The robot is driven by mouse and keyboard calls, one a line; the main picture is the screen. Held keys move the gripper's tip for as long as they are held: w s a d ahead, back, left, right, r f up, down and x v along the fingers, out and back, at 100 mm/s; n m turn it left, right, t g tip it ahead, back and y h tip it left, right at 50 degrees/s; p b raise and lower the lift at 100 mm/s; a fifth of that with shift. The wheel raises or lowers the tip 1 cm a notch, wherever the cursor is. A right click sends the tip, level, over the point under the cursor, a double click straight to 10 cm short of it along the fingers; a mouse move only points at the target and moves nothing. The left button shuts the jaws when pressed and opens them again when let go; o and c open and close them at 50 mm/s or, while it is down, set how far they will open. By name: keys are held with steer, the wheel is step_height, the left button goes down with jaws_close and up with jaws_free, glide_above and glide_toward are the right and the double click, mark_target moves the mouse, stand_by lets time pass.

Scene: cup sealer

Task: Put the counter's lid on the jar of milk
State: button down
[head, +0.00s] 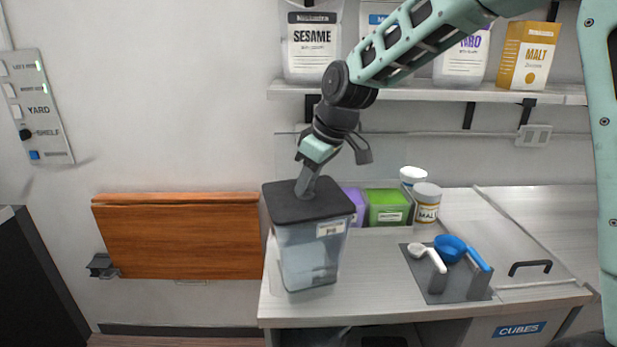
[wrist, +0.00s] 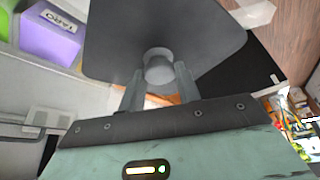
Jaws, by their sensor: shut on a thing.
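The lid (head: 300,205) is a dark grey square plate with a round knob. In the wrist view the lid (wrist: 205,60) fills the upper middle, with its knob between my fingers. My gripper (head: 304,190) is shut on this knob; in the wrist view my gripper (wrist: 158,78) shows both fingers against it. The jar (head: 308,258) is clear, square and upright at the counter's left end, with pale contents low inside and a small label too small to read. The lid covers its mouth in the head view; whether it touches the rim I cannot tell. My gripper hides part of the lid.
A purple bin and a green bin (head: 387,208) stand right behind the jar, with white MALT tubs (head: 427,203) beside them. Scoops lie on a grey mat (head: 418,281). A shelf (head: 420,93) with containers hangs above. A wooden flap (head: 180,238) is at left.

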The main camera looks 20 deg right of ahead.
steer(key=shift+c, duration=2.2)
jaws_free()
steer(key=shift+r+p, duration=2.8)
steer(key=shift+r, duration=0.75)
